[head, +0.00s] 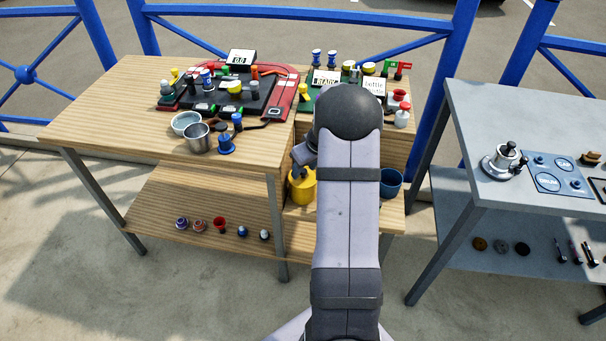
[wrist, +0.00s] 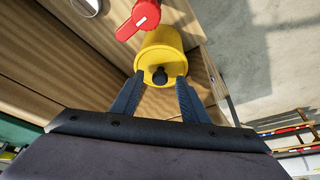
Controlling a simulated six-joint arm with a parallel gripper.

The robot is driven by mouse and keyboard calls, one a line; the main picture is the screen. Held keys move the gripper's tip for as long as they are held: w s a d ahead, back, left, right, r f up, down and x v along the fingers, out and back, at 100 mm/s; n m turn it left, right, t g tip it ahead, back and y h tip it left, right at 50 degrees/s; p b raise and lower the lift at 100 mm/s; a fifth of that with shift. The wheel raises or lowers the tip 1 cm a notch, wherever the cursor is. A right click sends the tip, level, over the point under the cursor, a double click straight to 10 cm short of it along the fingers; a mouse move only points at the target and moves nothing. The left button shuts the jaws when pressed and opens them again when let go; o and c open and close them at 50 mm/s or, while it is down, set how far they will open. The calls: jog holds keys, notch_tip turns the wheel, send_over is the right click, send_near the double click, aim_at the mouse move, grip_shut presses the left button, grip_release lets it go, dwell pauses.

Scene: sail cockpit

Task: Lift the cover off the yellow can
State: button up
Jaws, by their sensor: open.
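The yellow can (head: 300,190) stands on the lower shelf of the wooden bench, partly hidden by my arm in the head view. In the wrist view its round yellow cover (wrist: 160,62) faces the camera, with a small dark knob (wrist: 160,76) on it. My gripper (wrist: 160,84) is open, with one finger on each side of the knob and a gap to it on both sides. Whether the fingertips touch the cover I cannot tell. In the head view my gripper (head: 302,165) is just above the can, mostly hidden behind my arm.
A red part with a lever (wrist: 140,18) lies close beyond the can in the wrist view. A blue pot (head: 391,183) stands right of the can on the shelf. The bench top (head: 130,90) above holds bowls, a red-edged board and small fittings. A grey table (head: 500,105) stands at right.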

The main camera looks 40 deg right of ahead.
aim_at(304, 172)
jog(key=shift+w+f, duration=0.15)
jog(key=shift+f, duration=0.15)
grip_shut()
notch_tip(304, 172, up, 18)
jog(key=b, duration=0.1)
dwell(0.9)
